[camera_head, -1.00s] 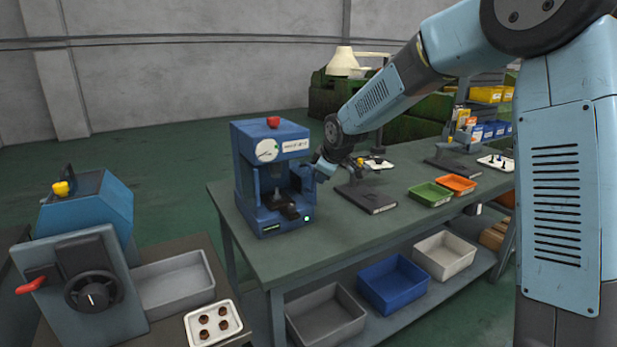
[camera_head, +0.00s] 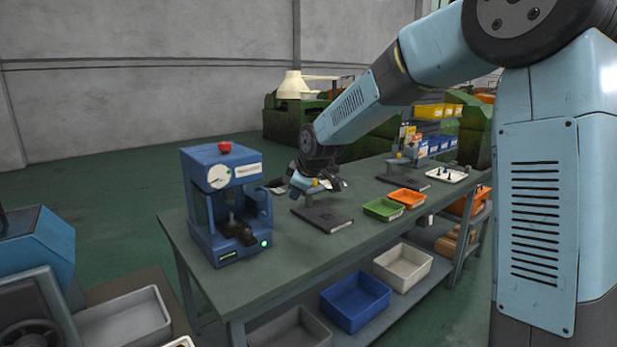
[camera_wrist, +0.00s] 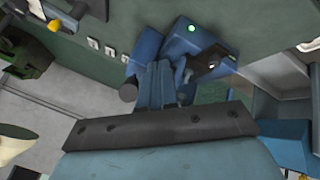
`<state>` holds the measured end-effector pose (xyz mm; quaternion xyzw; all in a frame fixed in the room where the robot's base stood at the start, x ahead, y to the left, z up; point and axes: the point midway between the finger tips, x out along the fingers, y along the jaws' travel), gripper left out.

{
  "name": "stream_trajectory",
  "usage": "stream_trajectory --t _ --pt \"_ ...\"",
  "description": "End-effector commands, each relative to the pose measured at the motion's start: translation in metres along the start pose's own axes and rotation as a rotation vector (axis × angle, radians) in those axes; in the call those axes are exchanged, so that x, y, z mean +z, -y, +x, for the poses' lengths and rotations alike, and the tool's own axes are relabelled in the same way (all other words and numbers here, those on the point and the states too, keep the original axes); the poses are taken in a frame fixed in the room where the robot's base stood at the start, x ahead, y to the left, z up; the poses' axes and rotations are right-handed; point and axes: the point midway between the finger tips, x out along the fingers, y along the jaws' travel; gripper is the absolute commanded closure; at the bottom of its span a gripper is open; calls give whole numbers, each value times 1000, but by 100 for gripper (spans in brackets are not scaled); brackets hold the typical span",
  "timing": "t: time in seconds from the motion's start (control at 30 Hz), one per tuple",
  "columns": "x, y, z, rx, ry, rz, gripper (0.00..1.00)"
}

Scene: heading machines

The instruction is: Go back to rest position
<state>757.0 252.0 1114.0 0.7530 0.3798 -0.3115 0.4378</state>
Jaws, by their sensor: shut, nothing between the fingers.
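My gripper (camera_head: 322,184) is at the end of my bent arm, over the bench in the head view. It is shut and empty. It hangs to the right of the blue press (camera_head: 226,208), apart from it, and overlaps a small stand with a dark base (camera_head: 325,219) in the picture. I cannot tell how far the gripper is from that stand. In the wrist view my gripper (camera_wrist: 158,82) points towards the press, whose green light (camera_wrist: 191,28) shows beyond it.
The green bench (camera_head: 275,270) carries a green tray (camera_head: 384,210), an orange tray (camera_head: 407,198) and another stand. Blue and white bins (camera_head: 355,302) stand on the lower shelf. A second machine (camera_head: 30,255) is at left. Open floor lies behind the bench.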

Motion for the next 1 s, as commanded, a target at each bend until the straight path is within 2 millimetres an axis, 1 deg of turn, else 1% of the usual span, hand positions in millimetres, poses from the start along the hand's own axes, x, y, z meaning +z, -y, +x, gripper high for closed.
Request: stream_trajectory --t 0.1,0.3,0.57,0.67,0.77,1.0 --pt "4 -10 -14 3 0 2 100" --pt "8 -22 -34 2 0 0 100" --pt "12 -28 -50 1 3 3 100" --pt "18 -24 -60 6 24 27 100" --pt "31 -14 -80 18 62 79 100" --pt "75 17 -141 67 164 277 100"
